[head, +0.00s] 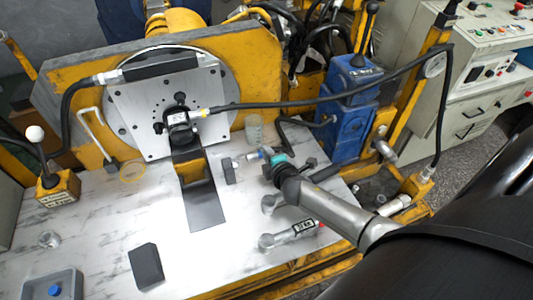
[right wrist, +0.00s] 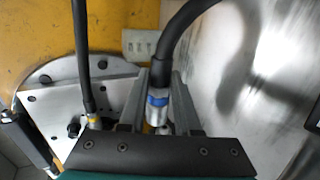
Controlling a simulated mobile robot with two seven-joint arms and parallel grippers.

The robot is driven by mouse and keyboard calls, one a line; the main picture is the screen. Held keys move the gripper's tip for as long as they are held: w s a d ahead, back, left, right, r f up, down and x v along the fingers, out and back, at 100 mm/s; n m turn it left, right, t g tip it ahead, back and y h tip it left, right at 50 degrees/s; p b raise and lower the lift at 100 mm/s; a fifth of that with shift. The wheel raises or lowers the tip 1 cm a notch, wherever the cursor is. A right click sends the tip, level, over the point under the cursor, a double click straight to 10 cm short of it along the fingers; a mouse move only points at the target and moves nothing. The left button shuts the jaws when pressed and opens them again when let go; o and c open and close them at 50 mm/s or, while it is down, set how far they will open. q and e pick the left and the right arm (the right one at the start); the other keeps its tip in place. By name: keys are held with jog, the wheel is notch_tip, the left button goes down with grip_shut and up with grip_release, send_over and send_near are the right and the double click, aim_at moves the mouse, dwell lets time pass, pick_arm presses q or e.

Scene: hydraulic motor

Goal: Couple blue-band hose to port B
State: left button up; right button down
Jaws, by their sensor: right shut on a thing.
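My right gripper (head: 262,158) reaches in over the bench from the lower right in the head view. In the right wrist view its two fingers (right wrist: 158,98) are shut on the blue-band hose (right wrist: 157,97), around its metal end just at the blue band. The hose's black length runs up and away from the fingers. In the head view the hose end (head: 251,155) is small, to the right of the motor (head: 180,127) and apart from it. A yellow-band hose (head: 205,112) meets the motor's upper right side. I cannot read the port labels. My left gripper is not in view.
A dark fixture strip (head: 205,207) lies below the motor. A dark block (head: 146,266), a torque tool (head: 290,234) and a grey tray (head: 70,284) are on the bench.

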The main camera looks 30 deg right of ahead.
jog(key=shift+r+p, duration=3.85)
jog(key=shift+r, duration=0.4)
jog(key=shift+f, duration=0.1)
jog(key=w+d+b, duration=0.2)
jog(key=w, duration=0.5)
jog(key=shift+w, duration=0.4)
jog(key=shift+a, duration=0.1)
jog(key=w+a+b, duration=0.1)
jog(key=w+a, duration=0.1)
jog(key=a, duration=0.8)
jog(key=shift+w, duration=0.15)
jog(key=shift+w+a+b, duration=0.2)
jog(key=shift+a+b, duration=0.3)
jog(key=shift+a, duration=0.45)
